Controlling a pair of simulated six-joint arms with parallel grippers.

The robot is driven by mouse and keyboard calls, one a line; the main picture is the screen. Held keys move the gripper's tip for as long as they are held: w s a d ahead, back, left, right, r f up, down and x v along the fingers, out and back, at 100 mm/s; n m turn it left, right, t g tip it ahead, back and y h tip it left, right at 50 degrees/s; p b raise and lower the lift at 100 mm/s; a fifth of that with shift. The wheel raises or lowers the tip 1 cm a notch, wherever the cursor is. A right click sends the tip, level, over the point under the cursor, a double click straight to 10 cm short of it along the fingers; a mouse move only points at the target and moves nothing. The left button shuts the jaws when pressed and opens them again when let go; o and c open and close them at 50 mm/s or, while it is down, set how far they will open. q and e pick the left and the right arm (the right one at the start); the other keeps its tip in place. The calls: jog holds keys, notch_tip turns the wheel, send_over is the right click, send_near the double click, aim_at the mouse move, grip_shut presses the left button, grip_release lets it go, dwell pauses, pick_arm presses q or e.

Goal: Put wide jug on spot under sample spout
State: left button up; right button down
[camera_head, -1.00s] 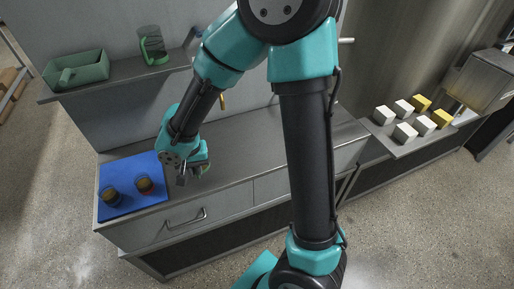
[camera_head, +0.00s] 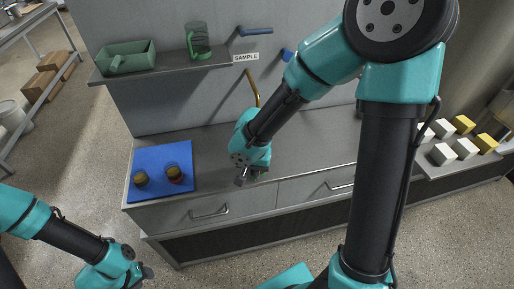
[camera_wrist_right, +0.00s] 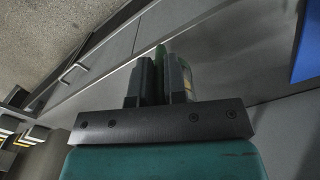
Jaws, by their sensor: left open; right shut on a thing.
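My right gripper (camera_head: 241,181) is low over the grey counter, right of the blue mat. In the right wrist view its fingers (camera_wrist_right: 160,80) are shut on a green handle (camera_wrist_right: 160,56), apparently the wide jug's. A clear body shows beside the fingers there; in the head view my wrist mostly hides the jug. The brass sample spout (camera_head: 254,93) comes from the wall below the SAMPLE sign (camera_head: 245,57), just behind my right wrist. The spot under it is hidden by my arm. My left gripper (camera_head: 142,275) is open, low in front of the counter.
The blue mat (camera_head: 150,160) holds two small dark-and-amber cups (camera_head: 174,174). A shelf (camera_head: 165,68) above carries a green tray (camera_head: 126,57) and a clear jug with a green handle (camera_head: 198,42). White and yellow blocks (camera_head: 443,154) stand at right.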

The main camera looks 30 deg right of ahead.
jog(key=w+d+f, duration=0.1)
jog(key=w+d, duration=0.5)
jog(key=w, duration=0.6)
jog(key=shift+w+d+f, duration=0.15)
jog(key=shift+w+d, duration=0.05)
jog(key=shift+d, duration=0.05)
jog(key=shift+w+d+f, duration=0.1)
jog(key=shift+w+f, duration=0.1)
jog(key=shift+f, duration=0.7)
jog(key=shift+w+d+f, duration=0.1)
jog(key=shift+w+f, duration=0.05)
jog(key=shift+f, duration=0.75)
jog(key=shift+f, duration=0.2)
jog(key=c, duration=1.2)
grip_release()
jog(key=shift+o, duration=0.2)
jog(key=shift+r, duration=0.15)
